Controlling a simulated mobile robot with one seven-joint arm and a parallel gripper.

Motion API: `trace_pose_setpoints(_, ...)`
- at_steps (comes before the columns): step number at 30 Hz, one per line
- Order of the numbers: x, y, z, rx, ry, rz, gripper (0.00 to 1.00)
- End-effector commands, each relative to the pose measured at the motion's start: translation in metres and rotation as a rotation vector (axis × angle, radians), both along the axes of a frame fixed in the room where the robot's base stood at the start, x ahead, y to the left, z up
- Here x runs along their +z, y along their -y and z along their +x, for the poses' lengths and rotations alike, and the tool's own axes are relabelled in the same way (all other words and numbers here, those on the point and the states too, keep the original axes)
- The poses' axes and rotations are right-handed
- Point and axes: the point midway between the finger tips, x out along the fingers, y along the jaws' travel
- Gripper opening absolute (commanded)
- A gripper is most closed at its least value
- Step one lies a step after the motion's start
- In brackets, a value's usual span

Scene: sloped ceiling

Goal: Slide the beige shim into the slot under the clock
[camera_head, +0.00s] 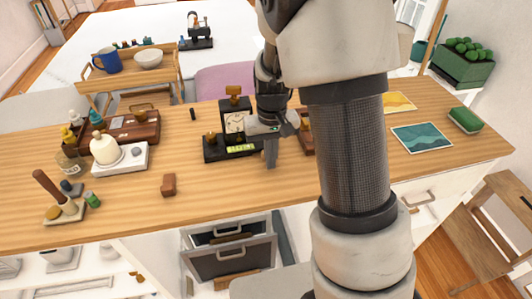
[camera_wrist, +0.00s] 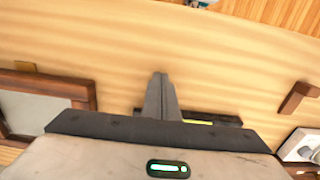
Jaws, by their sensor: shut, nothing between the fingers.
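The clock (camera_head: 235,123) has a pale face and dark frame and stands upright on the wooden counter, on a black base (camera_head: 215,154). A yellow-green strip (camera_head: 240,149) lies along the base's front; it also shows in the wrist view (camera_wrist: 198,122). My gripper (camera_head: 270,164) is just right of the clock base, fingers pointing down. In the wrist view, the fingers (camera_wrist: 160,80) are together with nothing between them. I cannot make out the beige shim for certain; a small tan patch (camera_head: 263,155) beside my fingers is too small to tell. My gripper body hides most of the base in the wrist view.
A brown block (camera_head: 169,185) lies front left of the clock. A brown-framed item (camera_head: 306,132) stands close on the right, partly behind my arm. A white device (camera_head: 120,158) is at left. The counter's front strip between block and gripper is clear; an open drawer (camera_head: 232,260) is below.

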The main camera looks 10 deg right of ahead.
Motion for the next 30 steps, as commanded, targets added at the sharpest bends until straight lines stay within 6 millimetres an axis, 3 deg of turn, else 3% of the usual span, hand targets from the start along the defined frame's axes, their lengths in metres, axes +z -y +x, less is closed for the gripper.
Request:
trace_pose_setpoints(11,-0.004,0.000,0.000,0.000,0.000,0.000,0.00)
trace_pose_setpoints(30,-0.033,0.000,-0.002,0.000,-0.005,-0.001,0.00)
